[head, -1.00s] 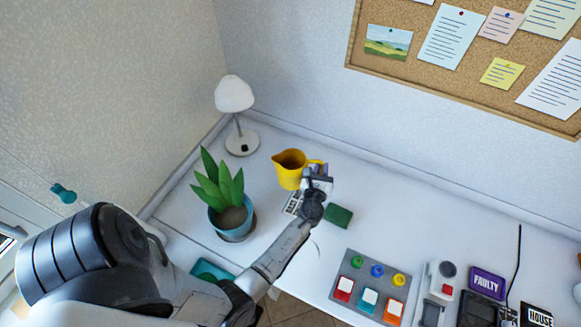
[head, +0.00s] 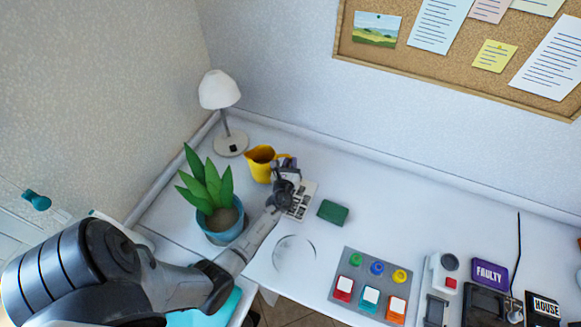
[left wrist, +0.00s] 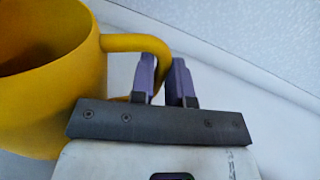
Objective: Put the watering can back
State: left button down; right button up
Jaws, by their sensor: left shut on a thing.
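The yellow watering can (head: 259,166) is upright at the back left of the white table, between the lamp and my left gripper. In the left wrist view the can (left wrist: 45,85) fills the left side, with its handle reaching between my fingers. My left gripper (head: 286,168) is shut on the can's handle; its purple fingers (left wrist: 166,80) show on either side of it. I cannot tell whether the can's base touches the table. My right gripper is not in view.
A potted plant (head: 222,219) stands close in front of the can, and a white lamp (head: 230,143) behind it.

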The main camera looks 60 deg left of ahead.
pick_arm(q)
jog(key=shift+f, duration=0.65)
jog(key=shift+f+b, duration=0.2)
jog(key=shift+b, duration=0.1)
jog(key=c, duration=1.1)
grip_release()
